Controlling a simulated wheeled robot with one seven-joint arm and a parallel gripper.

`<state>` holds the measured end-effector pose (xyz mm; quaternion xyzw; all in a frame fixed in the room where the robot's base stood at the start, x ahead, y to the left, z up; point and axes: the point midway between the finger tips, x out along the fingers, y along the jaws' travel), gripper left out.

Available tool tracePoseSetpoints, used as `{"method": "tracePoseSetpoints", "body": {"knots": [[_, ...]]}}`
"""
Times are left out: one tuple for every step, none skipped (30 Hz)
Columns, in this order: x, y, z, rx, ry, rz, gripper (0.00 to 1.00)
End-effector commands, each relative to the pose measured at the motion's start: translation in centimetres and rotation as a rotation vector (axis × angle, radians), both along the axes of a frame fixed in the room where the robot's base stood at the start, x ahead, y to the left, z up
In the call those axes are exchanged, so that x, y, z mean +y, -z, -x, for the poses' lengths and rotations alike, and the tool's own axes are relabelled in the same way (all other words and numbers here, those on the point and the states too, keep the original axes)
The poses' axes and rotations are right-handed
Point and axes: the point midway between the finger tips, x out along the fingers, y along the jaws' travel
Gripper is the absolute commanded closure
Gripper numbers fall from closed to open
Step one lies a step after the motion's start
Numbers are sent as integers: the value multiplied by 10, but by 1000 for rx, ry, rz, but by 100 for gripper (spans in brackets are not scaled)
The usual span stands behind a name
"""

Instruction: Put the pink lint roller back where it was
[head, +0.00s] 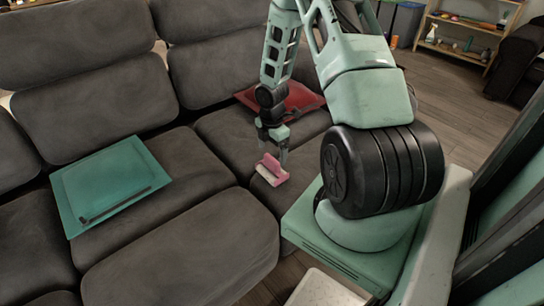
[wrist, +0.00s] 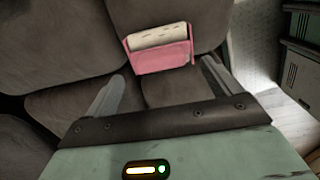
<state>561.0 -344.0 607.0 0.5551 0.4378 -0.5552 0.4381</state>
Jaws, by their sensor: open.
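The pink lint roller (head: 269,173) has a pale roll in a pink frame. In the head view it shows at the front part of the grey sofa's right seat, directly below my gripper (head: 274,150). In the wrist view the lint roller (wrist: 160,60) lies ahead of my gripper (wrist: 163,74), crosswise between the two spread fingertips. My gripper is open and not closed on it. I cannot tell whether the fingers touch it.
The grey sofa (head: 150,225) fills the left and middle. A teal tray-like panel (head: 105,180) with a dark stick lies on its left seat. A red cushion (head: 300,98) lies behind my gripper. A wooden shelf (head: 462,40) stands far right, with open floor (head: 440,85) before it.

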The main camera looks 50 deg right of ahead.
Motion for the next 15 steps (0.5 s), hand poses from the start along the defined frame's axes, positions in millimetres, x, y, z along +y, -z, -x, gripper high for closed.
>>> {"method": "tracePoseSetpoints", "body": {"knots": [[-1,-16,0,-3,2,1,10],[-1,-22,0,-3,2,1,10],[-1,-30,0,-3,1,1,10],[-1,-36,0,-3,2,1,10],[-1,-41,0,-3,3,1,10],[-1,-47,0,-3,3,1,10],[-1,-51,0,-2,3,0,10],[-1,-55,0,-2,3,0,10],[0,-59,0,-1,2,0,10],[0,-62,0,-1,2,0,10],[0,-64,0,-1,2,-1,10],[0,-66,0,-1,1,-1,10],[0,-67,0,0,1,-1,10],[0,-68,0,0,1,-1,10],[0,-69,0,0,0,-1,10]]}}
